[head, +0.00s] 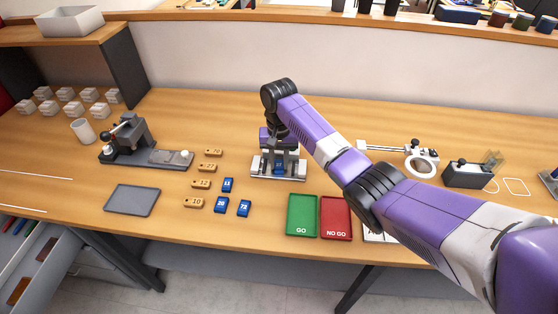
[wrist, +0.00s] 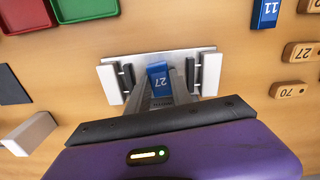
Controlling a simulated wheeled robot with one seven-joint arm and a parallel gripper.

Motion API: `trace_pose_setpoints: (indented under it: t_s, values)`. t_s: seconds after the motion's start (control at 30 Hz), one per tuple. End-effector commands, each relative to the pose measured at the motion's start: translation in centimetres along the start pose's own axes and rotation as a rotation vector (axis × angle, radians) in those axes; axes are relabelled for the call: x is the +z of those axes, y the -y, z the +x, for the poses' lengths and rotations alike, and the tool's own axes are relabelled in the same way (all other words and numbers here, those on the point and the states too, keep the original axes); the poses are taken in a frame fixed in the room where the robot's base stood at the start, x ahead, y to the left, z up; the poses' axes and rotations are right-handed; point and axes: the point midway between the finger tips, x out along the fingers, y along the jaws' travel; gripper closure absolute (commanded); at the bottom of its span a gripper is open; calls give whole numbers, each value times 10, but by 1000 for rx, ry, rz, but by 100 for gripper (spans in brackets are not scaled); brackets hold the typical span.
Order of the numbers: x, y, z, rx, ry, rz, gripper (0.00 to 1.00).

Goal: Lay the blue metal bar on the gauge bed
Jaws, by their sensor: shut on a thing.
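The blue metal bar (wrist: 158,70), marked 27, is between the fingers of my gripper (wrist: 165,92), which is shut on it. In the head view the bar (head: 280,168) shows low under my gripper (head: 279,158). It is over the middle of a fixture with a silver plate, which looks like the gauge bed (head: 261,174). In the wrist view the bed (wrist: 190,54) has white blocks with dark pads on both sides of the bar. I cannot tell whether the bar touches the plate.
Blue bars (head: 221,204) and wooden numbered tags (head: 201,184) lie left of the bed. A green GO tray (head: 301,216) and a red NO GO tray (head: 336,218) lie in front. A dark press-like device (head: 128,142) stands at left. A caliper-like tool (head: 393,148) lies at right.

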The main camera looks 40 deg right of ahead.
Motion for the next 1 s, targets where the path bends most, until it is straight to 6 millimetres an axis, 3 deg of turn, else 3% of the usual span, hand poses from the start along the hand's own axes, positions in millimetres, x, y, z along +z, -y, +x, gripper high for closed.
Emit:
trace_pose_setpoints:
  t_s: [0.33, 0.37, 0.47, 0.5, 0.83, 1.0]
  values:
    - [0, 0, 0, 0, 0, -1, 100]
    - [0, 0, 0, 0, 0, 0, 70]
    - [0, 0, 0, 0, 0, 0, 50]
    - [0, 0, 0, 0, 0, 0, 48]
    - [0, 0, -2, 0, 0, -1, 48]
    - [-1, 1, -23, -3, -3, -1, 48]
